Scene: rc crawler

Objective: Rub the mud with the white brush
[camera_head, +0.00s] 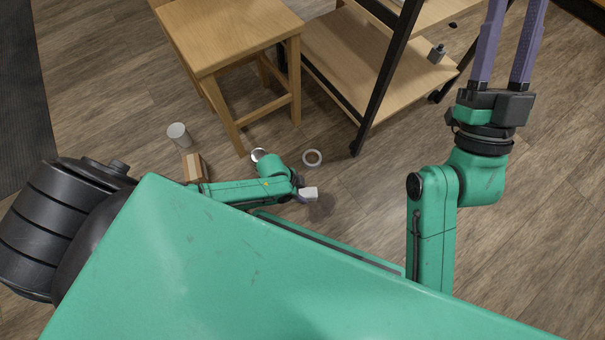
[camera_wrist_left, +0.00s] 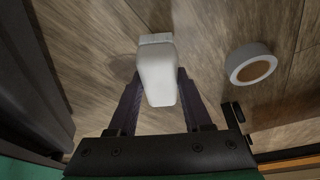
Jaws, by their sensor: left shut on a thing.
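The white brush (camera_wrist_left: 158,75) is between the purple fingers of my left gripper (camera_wrist_left: 158,100), which is shut on it. In the head view the brush (camera_head: 309,194) shows as a small white block at the end of my left arm, low over the wood floor; my left gripper (camera_head: 299,187) is mostly hidden behind its wrist. A faint dark patch (camera_wrist_left: 122,68) lies on the floor beside the brush in the wrist view; I cannot tell whether it is mud or shadow. My right gripper (camera_head: 514,40) is empty, its two long purple fingers apart.
A roll of tape (camera_head: 312,152) lies on the floor near the brush and shows in the wrist view (camera_wrist_left: 236,69). A wooden stool (camera_head: 233,38) and a shelf unit (camera_head: 335,62) stand beyond. A white cup (camera_head: 179,134) and a cardboard box (camera_head: 195,167) are to the left.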

